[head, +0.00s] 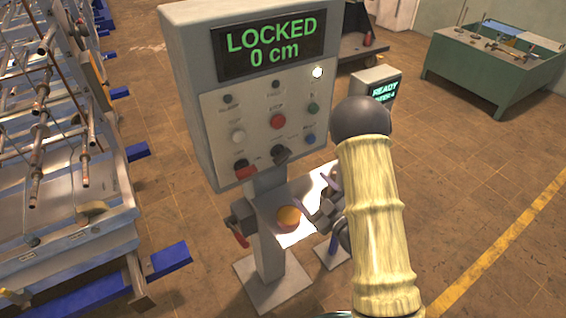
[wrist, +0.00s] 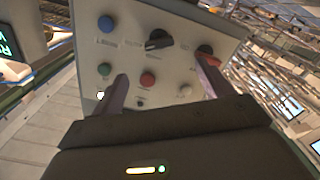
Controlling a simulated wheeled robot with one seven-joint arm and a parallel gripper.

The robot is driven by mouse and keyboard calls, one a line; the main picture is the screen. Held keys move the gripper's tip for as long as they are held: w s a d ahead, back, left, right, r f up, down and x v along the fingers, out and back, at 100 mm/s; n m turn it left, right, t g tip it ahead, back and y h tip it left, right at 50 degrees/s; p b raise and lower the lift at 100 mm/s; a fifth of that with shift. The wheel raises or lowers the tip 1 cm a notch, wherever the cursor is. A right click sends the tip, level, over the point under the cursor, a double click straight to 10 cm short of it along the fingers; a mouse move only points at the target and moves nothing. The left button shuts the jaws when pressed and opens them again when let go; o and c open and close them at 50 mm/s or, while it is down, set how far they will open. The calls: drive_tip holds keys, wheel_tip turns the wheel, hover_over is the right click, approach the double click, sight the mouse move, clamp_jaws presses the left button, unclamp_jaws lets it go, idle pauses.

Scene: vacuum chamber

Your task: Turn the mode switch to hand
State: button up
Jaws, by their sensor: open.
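The grey control box (head: 188,95) stands on a post, with a green "LOCKED 0 cm" display (head: 268,45). On its lower face are a black rotary knob (head: 281,154) and, left of it, a switch with a red handle (head: 245,172). The labels are too small to read, so I cannot tell for certain which is the mode switch. In the wrist view the panel appears upside down, with the black knob (wrist: 158,42) beyond and between my fingers. The red-handled switch (wrist: 207,58) is near the right finger. My gripper (head: 316,196) is open and empty, below and right of the knob.
Blue (head: 310,139), green (head: 313,107), red (head: 278,121) and white (head: 238,137) buttons surround the knob. An orange dome (head: 289,216) sits below the box. Metal racks (head: 50,200) stand left. A green bench (head: 495,70) is back right, with open floor before it.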

sight(285, 159)
drive_tip(key=b+x, duration=0.1)
drive_tip(key=x, duration=0.8)
drive_tip(key=b+x, duration=0.1)
drive_tip(key=x, duration=0.4)
drive_tip(key=shift+w+a+r+b, duration=0.15)
drive_tip(key=shift+r+b, duration=0.2)
drive_tip(key=shift+w+a+f, duration=0.1)
drive_tip(key=shift+w+a, duration=0.25)
drive_tip(key=shift+w, duration=0.15)
drive_tip(key=c, duration=1)
